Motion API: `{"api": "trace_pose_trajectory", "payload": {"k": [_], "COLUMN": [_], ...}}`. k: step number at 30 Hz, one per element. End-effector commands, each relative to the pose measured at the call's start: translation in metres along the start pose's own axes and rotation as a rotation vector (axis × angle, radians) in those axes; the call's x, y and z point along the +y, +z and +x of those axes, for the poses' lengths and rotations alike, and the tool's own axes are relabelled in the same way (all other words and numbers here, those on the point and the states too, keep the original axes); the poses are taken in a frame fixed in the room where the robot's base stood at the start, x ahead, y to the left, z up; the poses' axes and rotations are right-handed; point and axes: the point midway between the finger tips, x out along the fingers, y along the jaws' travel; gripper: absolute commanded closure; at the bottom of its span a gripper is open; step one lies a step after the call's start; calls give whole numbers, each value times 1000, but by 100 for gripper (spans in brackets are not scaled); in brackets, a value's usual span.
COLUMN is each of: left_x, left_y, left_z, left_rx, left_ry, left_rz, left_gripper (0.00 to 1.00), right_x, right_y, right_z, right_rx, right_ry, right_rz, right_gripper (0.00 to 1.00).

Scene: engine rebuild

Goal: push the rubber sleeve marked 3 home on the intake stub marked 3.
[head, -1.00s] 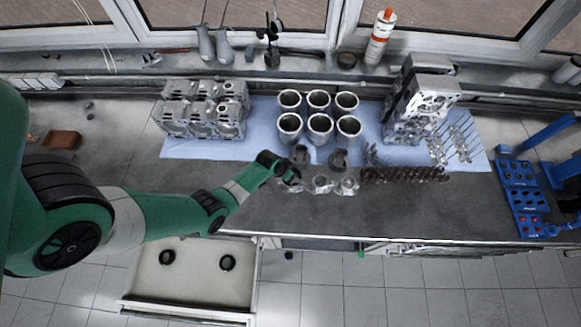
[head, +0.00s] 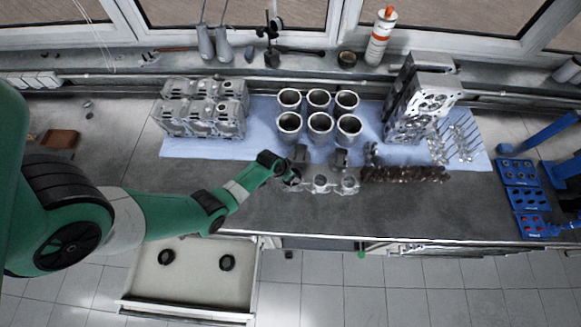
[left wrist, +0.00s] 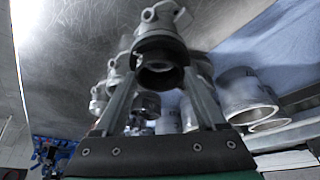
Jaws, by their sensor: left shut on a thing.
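My left gripper (head: 290,179) is at the left end of a row of metal intake stubs near the bench's front edge. In the left wrist view its two fingers (left wrist: 160,85) are shut on a dark rubber sleeve (left wrist: 158,60). The sleeve is in line with the mouth of a grey metal intake stub (left wrist: 160,22) and seems to meet it. I cannot tell how far the sleeve sits on the stub. Two more stubs (head: 334,183) stand to the right in the head view. No number is legible. My right gripper is not in view.
Two black rings (head: 227,263) lie in the open drawer (head: 195,290) below the bench. Several cylinder liners (head: 319,127) stand on the blue cloth behind the stubs. A camshaft-like part (head: 405,174) lies to the right.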

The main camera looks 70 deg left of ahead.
Motion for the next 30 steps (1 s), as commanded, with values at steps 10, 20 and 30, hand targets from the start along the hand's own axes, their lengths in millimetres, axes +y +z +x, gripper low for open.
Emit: {"api": "trace_pose_trajectory", "payload": {"k": [10,20,30], "left_x": [0,0,0], "left_y": [0,1,3], "left_z": [0,3,8], "left_rx": [0,0,0], "left_ry": [0,0,0], "left_rz": [0,0,0], "left_gripper": [80,80,80], "right_x": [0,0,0], "right_y": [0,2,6], "right_z": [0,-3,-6], "right_rx": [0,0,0], "right_ry": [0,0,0], "right_rz": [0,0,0], "right_gripper": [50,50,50]}}
